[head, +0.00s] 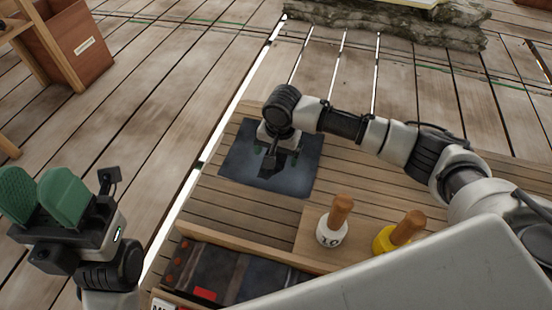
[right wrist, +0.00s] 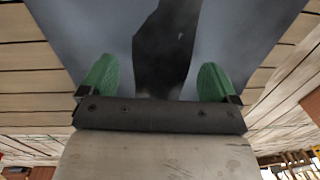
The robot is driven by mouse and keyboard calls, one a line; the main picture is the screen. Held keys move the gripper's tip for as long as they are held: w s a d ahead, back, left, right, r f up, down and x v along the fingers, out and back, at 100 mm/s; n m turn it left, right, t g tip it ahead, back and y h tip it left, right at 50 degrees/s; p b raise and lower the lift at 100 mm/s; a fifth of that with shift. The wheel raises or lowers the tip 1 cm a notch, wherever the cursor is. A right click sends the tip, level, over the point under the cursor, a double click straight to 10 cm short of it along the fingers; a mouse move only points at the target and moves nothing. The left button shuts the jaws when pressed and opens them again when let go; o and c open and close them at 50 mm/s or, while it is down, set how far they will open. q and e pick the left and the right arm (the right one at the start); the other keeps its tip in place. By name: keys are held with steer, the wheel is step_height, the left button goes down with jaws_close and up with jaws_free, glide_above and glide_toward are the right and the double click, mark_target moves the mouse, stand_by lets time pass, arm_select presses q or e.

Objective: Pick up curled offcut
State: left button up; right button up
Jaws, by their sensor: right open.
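The curled offcut appears as a dark, uneven strip (right wrist: 165,45) in the right wrist view, lying on a blue-grey sheet (right wrist: 85,30). In the head view the dark sheet (head: 238,165) lies on the planked surface, and the offcut is hard to separate from the gripper and its shadow. My right gripper (head: 271,154) is over the sheet, pointing down. It is open, its green fingers (right wrist: 157,78) on either side of the strip with gaps to both. My left gripper (head: 40,197) is raised at the left, open and empty, far from the sheet.
A white weight-like piece marked 10 (head: 331,231) and a yellow one (head: 385,240), both with wooden handles, stand near the right arm. A wooden-edged tray (head: 225,270) lies in front. A brown box (head: 75,45) stands far left. Planks left of the sheet are clear.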

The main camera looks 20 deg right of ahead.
steer(key=shift+f, duration=0.3)
steer(key=shift+c, duration=0.2)
steer(key=shift+r, duration=0.1)
steer(key=c, duration=1.1)
